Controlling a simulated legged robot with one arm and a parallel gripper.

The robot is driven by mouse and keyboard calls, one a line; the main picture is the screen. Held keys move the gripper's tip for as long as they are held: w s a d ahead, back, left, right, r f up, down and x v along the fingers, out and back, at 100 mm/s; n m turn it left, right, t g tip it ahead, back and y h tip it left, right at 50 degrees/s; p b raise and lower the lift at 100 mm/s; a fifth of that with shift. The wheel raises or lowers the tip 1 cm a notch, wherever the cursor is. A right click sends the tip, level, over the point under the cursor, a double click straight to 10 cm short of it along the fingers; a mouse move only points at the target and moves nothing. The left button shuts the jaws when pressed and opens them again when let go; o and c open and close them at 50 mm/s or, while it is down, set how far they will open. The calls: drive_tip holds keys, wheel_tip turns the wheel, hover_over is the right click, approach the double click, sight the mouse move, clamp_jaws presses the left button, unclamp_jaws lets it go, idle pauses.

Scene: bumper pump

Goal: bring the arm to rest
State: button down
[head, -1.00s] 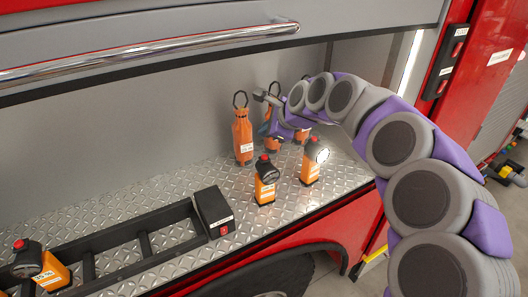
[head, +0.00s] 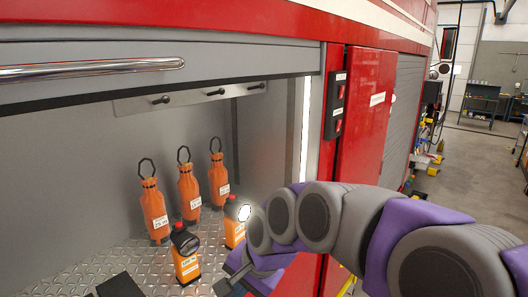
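My purple and grey arm reaches in from the right, curving down at its left end. My gripper (head: 228,284) is low in the picture, in front of the shelf edge and apart from the orange bottles. It is seen at an angle and partly cut off by the bottom edge, so I cannot tell its opening. I see nothing held in it. Three orange bottles with black loops stand upright at the back of the compartment: a left one (head: 154,212), a middle one (head: 189,192) and a right one (head: 218,180).
Two orange lamps stand in front of the bottles, a near one (head: 187,262) and a lit one (head: 234,225) close to my arm. Hooks line a back rail (head: 190,95). A red door (head: 365,120) is behind my arm. Open floor (head: 465,170) lies at the right.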

drive_tip(key=s+d+f+n+g+h+b, duration=0.2)
drive_tip(key=s+d+f+b, duration=0.2)
drive_tip(key=s+d+f, duration=0.5)
drive_tip(key=s+d+f+n+g+h+b, duration=0.1)
drive_tip(key=s+d+f+b, duration=0.4)
drive_tip(key=s+d+f, duration=0.5)
drive_tip(key=s+f+n+h, duration=0.1)
drive_tip(key=s+n, duration=0.1)
drive_tip(key=s, duration=0.3)
drive_tip(key=shift+s+f+n+g+b, duration=0.15)
drive_tip(key=shift+s+n+g+b, duration=0.15)
drive_tip(key=shift+g, duration=0.1)
